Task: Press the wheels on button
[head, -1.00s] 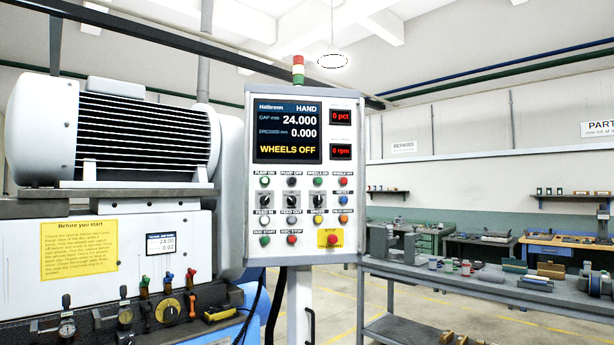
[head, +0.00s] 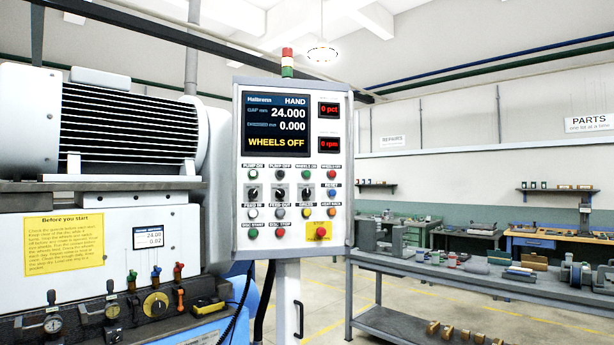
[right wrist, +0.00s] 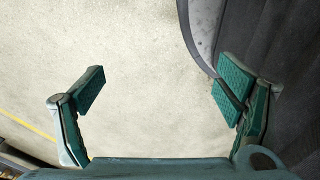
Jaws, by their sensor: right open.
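The control panel (head: 293,170) stands upright in the middle of the head view. The green wheels on button (head: 306,174) is third from the left in its top row, under a small label. The wheels off button (head: 331,174) is red and just right of it. The panel screen (head: 277,128) reads "HAND", 24.000, 0.000 and "WHEELS OFF". My right gripper (right wrist: 163,92) is open and empty above a pale floor in the right wrist view, with its green-padded fingers wide apart. Neither gripper shows in the head view, and nothing touches the panel.
The grinder body (head: 100,235) with a ribbed motor (head: 130,122) fills the left. A workbench (head: 450,287) with parts stands at right. A red stop button (head: 321,231) on a yellow plate is low on the panel. The space before the panel looks clear.

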